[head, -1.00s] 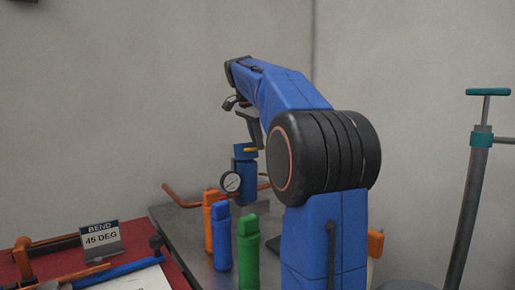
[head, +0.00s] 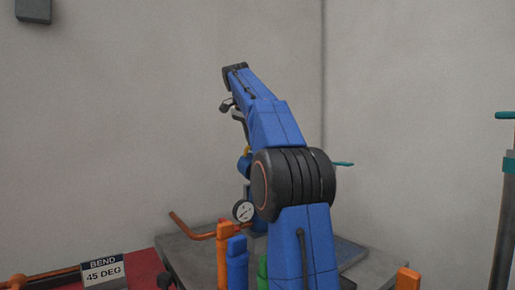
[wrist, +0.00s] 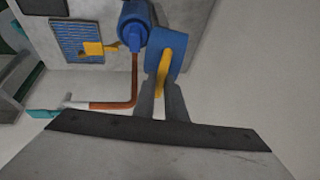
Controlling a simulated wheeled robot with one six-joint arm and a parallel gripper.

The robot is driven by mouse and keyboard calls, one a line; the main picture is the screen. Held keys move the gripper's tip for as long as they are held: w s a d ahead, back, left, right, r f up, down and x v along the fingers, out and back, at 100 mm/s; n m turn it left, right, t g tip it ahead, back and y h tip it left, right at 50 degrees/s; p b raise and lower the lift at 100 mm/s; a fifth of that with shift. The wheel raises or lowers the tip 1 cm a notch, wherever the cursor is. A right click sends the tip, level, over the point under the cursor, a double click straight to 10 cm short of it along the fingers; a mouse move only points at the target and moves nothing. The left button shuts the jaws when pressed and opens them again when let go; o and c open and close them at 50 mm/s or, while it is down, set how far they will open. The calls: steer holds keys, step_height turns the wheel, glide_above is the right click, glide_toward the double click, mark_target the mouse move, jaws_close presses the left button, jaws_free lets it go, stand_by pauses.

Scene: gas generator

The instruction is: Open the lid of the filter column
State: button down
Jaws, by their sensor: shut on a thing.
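My gripper (wrist: 160,88) is shut on the yellow handle (wrist: 165,68) of the blue lid (wrist: 175,48) in the wrist view. The lid is tilted beside the blue filter column (wrist: 134,24), whose round end shows at its upper left. In the head view the lid (head: 244,166) sits high above the gauge, with my gripper (head: 245,140) at its top. The column (head: 260,221) is mostly hidden behind my arm and the gauge.
A round gauge (head: 243,211) and a copper pipe (head: 192,229) are by the column. Orange (head: 222,245) and blue (head: 237,262) bottle-like pieces stand in front. A "BEND 45 DEG" sign (head: 103,271) is at lower left. A pump-like post (head: 505,220) stands at right.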

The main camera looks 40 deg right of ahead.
steer(key=shift+w+f, duration=0.15)
steer(key=shift+w, duration=1.05)
steer(key=c, duration=1.8)
jaws_free()
steer(key=shift+r, duration=0.25)
steer(key=shift+a+r, duration=0.2)
steer(key=shift+r, duration=0.25)
steer(key=s+a, duration=0.1)
steer(key=a, duration=0.2)
steer(key=s+a, duration=0.2)
steer(key=a, duration=0.2)
steer(key=s+a, duration=0.1)
steer(key=a, duration=0.3)
steer(key=shift+s+a, duration=0.1)
steer(key=shift+s, duration=0.1)
steer(key=shift+c, duration=0.3)
